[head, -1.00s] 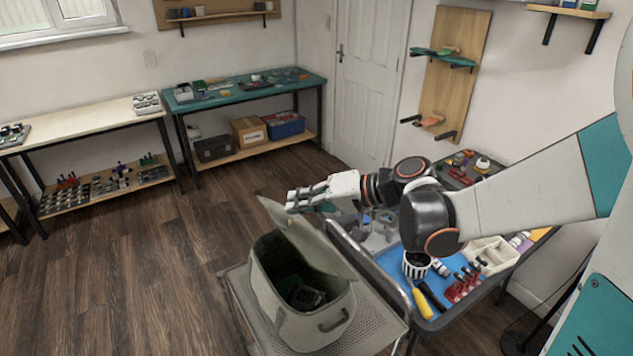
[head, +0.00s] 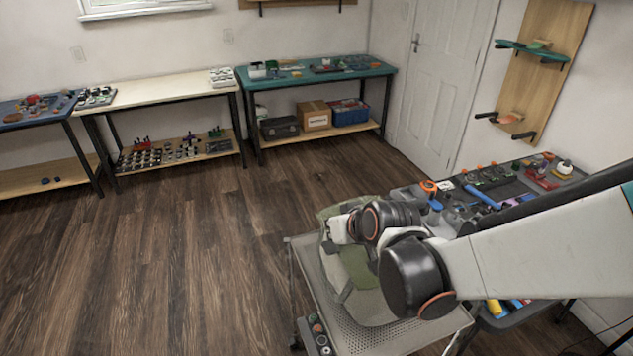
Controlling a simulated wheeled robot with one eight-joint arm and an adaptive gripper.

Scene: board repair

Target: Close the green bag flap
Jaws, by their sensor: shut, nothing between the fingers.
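The grey-green bag (head: 368,306) stands on the perforated top of the grey cart (head: 338,322). My arm crosses over its right side and hides much of it. A greener patch (head: 355,265) shows on top of the bag, below my wrist. I cannot tell whether it is the flap or the inside, and the flap is not seen standing up. My gripper (head: 338,230) is over the upper left part of the bag, shut and empty. Its fingertips are mostly hidden, so contact with the bag cannot be told.
A tool-covered workstation (head: 490,195) stands close on the right, partly behind my arm. Small parts lie in a tray (head: 318,335) at the cart's lower left. Benches line the back wall. The wooden floor (head: 190,260) on the left is clear.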

